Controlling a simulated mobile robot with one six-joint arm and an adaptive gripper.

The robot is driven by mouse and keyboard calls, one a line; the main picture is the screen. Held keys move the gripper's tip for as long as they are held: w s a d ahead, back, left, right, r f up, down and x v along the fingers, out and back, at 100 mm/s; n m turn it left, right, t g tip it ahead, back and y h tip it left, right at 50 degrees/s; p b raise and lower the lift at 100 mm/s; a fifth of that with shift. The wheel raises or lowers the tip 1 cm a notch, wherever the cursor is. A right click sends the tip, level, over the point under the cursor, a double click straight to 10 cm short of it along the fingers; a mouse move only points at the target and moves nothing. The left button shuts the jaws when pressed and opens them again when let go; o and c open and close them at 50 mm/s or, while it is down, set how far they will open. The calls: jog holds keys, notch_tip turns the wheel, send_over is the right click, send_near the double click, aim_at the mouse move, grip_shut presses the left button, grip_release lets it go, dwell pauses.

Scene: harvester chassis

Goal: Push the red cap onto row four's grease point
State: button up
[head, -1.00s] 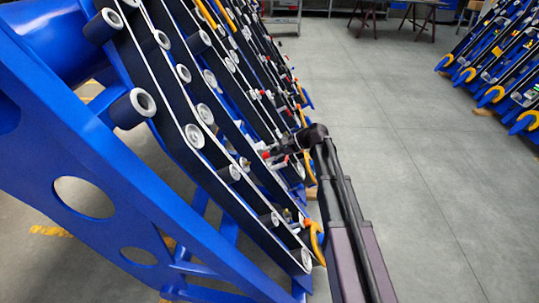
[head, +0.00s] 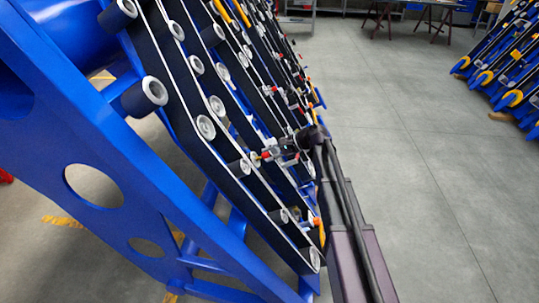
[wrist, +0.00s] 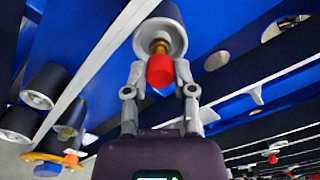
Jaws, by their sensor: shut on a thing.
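The red cap (wrist: 160,72) sits between the fingertips of my gripper (wrist: 160,76) in the wrist view, and the fingers are shut on it. A brass grease point (wrist: 160,47) shows just beyond the cap, in front of a grey roller end (wrist: 160,25). The cap is in line with it; I cannot tell whether they touch. In the head view my gripper (head: 268,154) reaches left to the sloping rows, and the cap shows as a small red spot (head: 266,155) at its tip. The row number cannot be read.
Blue harvester chassis (head: 150,200) with dark belts and several rollers fills the left. Grey floor (head: 420,160) is open to the right. More chassis rows (head: 510,70) stand at far right.

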jog(key=shift+a, duration=0.15)
dwell(0.8)
jog(key=shift+b+x, duration=0.45)
jog(key=shift+x, duration=0.35)
jog(key=shift+f, duration=0.15)
jog(key=shift+p+v, duration=1)
jog(key=shift+v, duration=1.1)
jog(key=shift+a+f, duration=0.1)
jog(key=shift+a, duration=0.15)
jog(key=shift+a+f+b, duration=0.35)
jog(key=shift+a+b, duration=0.15)
jog(key=shift+a, duration=0.1)
jog(key=shift+b+x, duration=0.55)
jog(key=shift+x, duration=0.7)
dwell(0.7)
jog(key=o, duration=0.8)
jog(key=shift+r, duration=0.1)
